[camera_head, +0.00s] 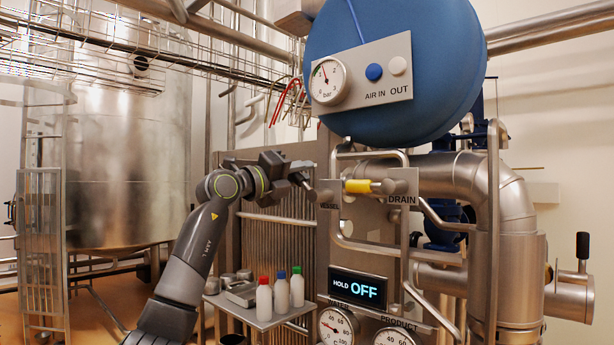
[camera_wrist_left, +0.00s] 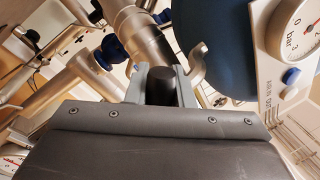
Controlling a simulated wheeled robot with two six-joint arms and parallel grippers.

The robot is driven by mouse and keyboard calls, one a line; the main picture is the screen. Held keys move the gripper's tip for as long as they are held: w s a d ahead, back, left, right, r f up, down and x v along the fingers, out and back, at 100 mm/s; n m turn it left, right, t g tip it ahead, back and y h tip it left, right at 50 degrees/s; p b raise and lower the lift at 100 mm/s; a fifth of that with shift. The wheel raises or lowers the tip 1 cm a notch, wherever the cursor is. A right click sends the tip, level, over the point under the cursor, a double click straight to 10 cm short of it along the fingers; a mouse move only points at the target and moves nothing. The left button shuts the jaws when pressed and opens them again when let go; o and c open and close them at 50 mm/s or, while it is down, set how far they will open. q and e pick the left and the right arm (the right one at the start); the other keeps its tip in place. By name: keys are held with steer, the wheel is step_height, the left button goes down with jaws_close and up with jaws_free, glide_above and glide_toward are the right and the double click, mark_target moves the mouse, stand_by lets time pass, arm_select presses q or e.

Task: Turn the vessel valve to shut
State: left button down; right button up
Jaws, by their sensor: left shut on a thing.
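My left gripper (camera_head: 303,182) is at the vessel valve, just left of the plate with the label VESSEL (camera_head: 323,207) in the head view. In the left wrist view its two fingers (camera_wrist_left: 160,88) stand on either side of a dark, round-ended handle (camera_wrist_left: 160,85), and the gripper is shut on it. In the head view the gripper hides most of this handle, so its angle is hard to tell. My right gripper is not in view.
The yellow drain handle (camera_head: 362,186) lies level just to the right. The blue tank (camera_head: 395,70) with its gauge (camera_head: 329,81) hangs above. A display (camera_head: 358,288) reads HOLD OFF. Several small bottles (camera_head: 281,290) stand on a shelf below. Steel pipes (camera_head: 495,190) fill the right.

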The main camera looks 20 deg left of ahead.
arm_select(q)
step_height(320, 180, down, 6)
steer(key=w+a+n+t+y+b, duration=0.1)
steer(key=n+y+b, duration=0.1)
steer(key=n+b, duration=0.6)
steer(key=shift+a+n+y, duration=0.2)
steer(key=shift+n+y, duration=0.1)
steer(key=shift+n, duration=0.9)
steer(key=c, duration=1.7)
jaws_free()
steer(key=o, duration=0.4)
steer(key=shift+s+r, duration=0.1)
steer(key=shift+s, duration=0.15)
steer(key=shift+o, duration=0.2)
steer(key=shift+r, duration=0.1)
steer(key=shift+a, duration=0.1)
steer(key=shift+t, duration=0.3)
